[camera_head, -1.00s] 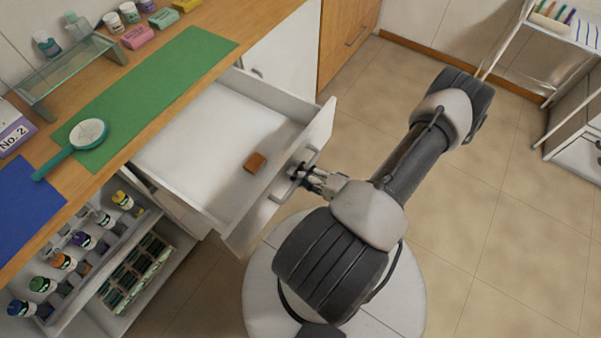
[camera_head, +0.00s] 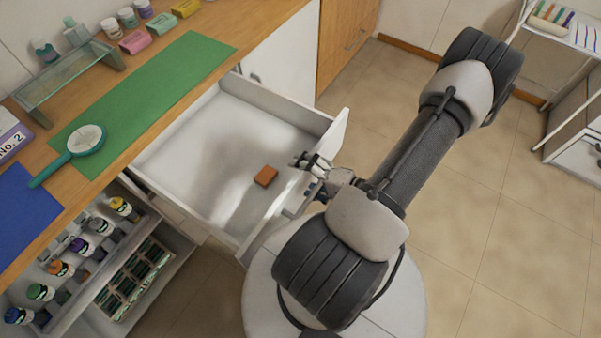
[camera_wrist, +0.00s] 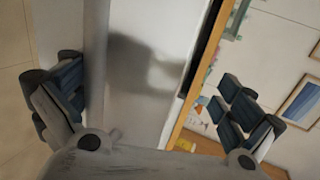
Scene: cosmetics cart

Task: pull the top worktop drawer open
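The top worktop drawer (camera_head: 196,158) stands pulled well out from under the worktop, and its white interior is in plain view. Its front panel (camera_head: 338,134) faces my arm, and the bar handle (camera_head: 296,208) on it is partly hidden by my arm. My gripper (camera_head: 312,164) is at the top edge of the front panel. The drawer front's edge (camera_wrist: 95,60) runs close beside the left finger. I cannot tell whether they touch.
A small orange-brown block (camera_head: 265,176) lies in the drawer. The wooden worktop (camera_head: 222,35) holds a green mat (camera_head: 150,95) and a magnifier (camera_head: 85,140). An open lower compartment with bottles (camera_head: 60,268) is below left. The tiled floor (camera_head: 480,230) at right is clear.

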